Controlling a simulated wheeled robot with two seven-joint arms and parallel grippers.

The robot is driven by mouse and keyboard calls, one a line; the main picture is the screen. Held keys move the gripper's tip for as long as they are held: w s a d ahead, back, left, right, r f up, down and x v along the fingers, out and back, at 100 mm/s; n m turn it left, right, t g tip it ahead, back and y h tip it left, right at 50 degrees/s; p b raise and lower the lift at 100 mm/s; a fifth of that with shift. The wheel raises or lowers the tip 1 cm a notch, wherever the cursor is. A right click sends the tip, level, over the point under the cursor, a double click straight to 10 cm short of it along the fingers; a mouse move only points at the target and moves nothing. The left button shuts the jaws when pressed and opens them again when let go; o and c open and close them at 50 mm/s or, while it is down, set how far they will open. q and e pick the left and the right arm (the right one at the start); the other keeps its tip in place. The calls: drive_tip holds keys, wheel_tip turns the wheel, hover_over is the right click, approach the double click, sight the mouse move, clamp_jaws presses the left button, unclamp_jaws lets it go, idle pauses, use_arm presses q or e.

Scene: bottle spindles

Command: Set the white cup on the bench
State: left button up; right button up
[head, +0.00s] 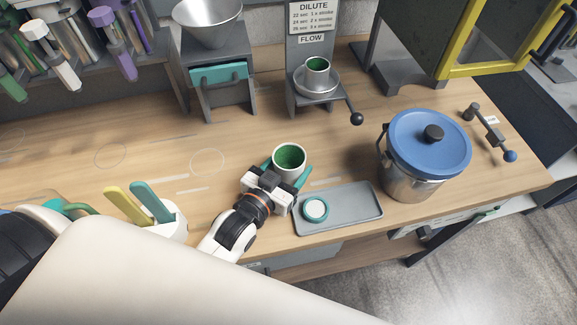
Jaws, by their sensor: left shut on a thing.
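The white cup (277,158), green inside, is upright near the middle of the bench (140,140). My left gripper (288,170) is shut on it, with one teal finger on each side. The gripper's body hides the near, lower part of the cup, so I cannot tell whether its base touches the bench. My right gripper is not in view.
A grey tray (350,206) with a round white-and-teal lid (315,210) lies close to the right. A blue-lidded pot (410,184) stands further right. Bench left of the cup is clear.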

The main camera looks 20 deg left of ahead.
use_arm(q)
drive_tip(key=shift+f, duration=0.3)
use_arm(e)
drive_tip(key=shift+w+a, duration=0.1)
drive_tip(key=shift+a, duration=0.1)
use_arm(q)
drive_tip(key=shift+f, duration=0.2)
drive_tip(key=o, duration=1.1)
drive_tip(key=shift+c, duration=0.2)
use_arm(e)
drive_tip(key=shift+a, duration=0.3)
